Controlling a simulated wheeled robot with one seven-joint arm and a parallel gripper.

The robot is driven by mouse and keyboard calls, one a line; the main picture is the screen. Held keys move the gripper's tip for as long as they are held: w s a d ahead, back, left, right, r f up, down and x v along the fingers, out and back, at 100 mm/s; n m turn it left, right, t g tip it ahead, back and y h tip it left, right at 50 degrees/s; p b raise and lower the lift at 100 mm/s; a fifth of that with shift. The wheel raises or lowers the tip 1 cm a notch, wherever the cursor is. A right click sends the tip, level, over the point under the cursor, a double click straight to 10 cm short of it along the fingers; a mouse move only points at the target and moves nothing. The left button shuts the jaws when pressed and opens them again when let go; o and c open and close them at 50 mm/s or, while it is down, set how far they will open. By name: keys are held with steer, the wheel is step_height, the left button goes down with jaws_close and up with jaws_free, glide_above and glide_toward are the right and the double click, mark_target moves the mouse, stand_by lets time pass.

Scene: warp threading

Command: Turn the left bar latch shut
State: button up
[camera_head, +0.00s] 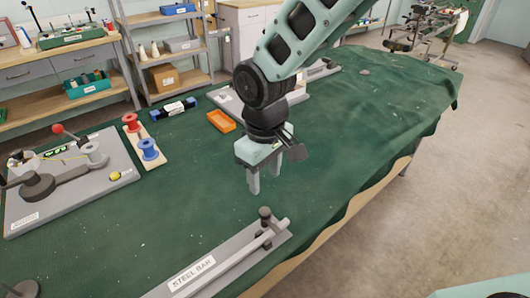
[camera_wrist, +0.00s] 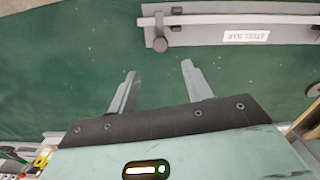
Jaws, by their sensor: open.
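The steel bar (camera_head: 235,258) lies along a grey base (camera_head: 213,250) labelled STEEL BAR at the front of the green table. A dark latch (camera_head: 265,213) with a round knob stands at its right end; in the wrist view this latch (camera_wrist: 160,44) is at the upper left. I cannot tell whether it is the left latch or how far it is turned. The bar's other end is out of frame. My gripper (camera_head: 265,184) is open and empty, pointing down above the cloth behind the latch, apart from it. Its fingers (camera_wrist: 160,72) point toward the latch in the wrist view.
A grey board (camera_head: 110,180) with a dark arm and spools stands at left. Red and blue spools (camera_head: 149,149) sit on a wooden strip beside it. An orange tray (camera_head: 221,121) lies behind my gripper. The cloth right of the gripper is clear.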

step_height(320, 180, up, 6)
steer(key=shift+r, duration=0.15)
stand_by(0.5)
steer(key=s+d, duration=0.5)
steer(key=s, duration=0.4)
steer(key=s+d+m, duration=0.1)
steer(key=s+d, duration=0.4)
steer(key=s, duration=0.4)
steer(key=shift+d+y, duration=0.25)
steer(key=shift+y, duration=0.05)
steer(key=shift+r, duration=0.1)
steer(key=shift+c, duration=1.4)
steer(key=shift+s+a, duration=0.1)
steer(key=shift+a, duration=0.05)
